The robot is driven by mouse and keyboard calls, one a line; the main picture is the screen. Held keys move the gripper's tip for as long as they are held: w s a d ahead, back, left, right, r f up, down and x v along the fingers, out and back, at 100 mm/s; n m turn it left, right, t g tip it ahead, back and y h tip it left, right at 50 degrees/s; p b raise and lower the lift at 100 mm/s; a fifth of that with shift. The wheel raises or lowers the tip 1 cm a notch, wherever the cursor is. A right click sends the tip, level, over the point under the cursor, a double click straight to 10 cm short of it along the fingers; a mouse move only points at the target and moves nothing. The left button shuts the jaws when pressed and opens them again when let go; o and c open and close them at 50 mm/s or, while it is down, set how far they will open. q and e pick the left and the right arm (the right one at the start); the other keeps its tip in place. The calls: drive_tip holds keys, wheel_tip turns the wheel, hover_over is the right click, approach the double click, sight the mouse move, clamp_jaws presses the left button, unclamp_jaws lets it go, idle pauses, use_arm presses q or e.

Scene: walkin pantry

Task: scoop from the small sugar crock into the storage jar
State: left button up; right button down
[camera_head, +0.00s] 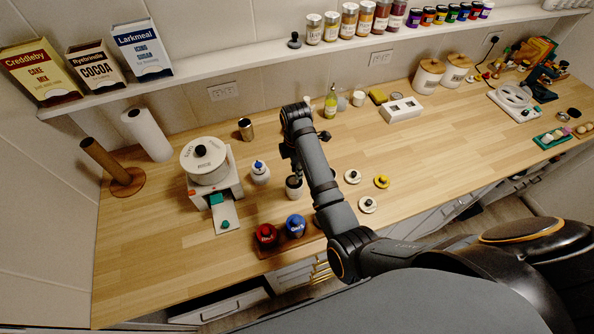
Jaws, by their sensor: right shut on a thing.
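My right gripper (292,152) reaches down over the counter, its fingers small and dark. It is shut on a thin dark thing, perhaps a scoop handle, which is mostly hidden by the fingers and arm. Directly below is a small open crock (294,188), pale-sided with a dark inside; I cannot tell whether the held thing is inside it. A red-lidded jar (266,236) and a blue-lidded jar (295,226) stand in front of it. I cannot tell which container is the storage jar. My left gripper is not in view.
A large white canister (206,162) sits on a white stand at the left. A white bottle with a blue cap (260,172) stands beside the crock. Loose lids (352,177) lie to the right of my forearm. The counter's front left is clear.

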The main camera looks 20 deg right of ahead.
drive_tip(key=shift+r, duration=2.5)
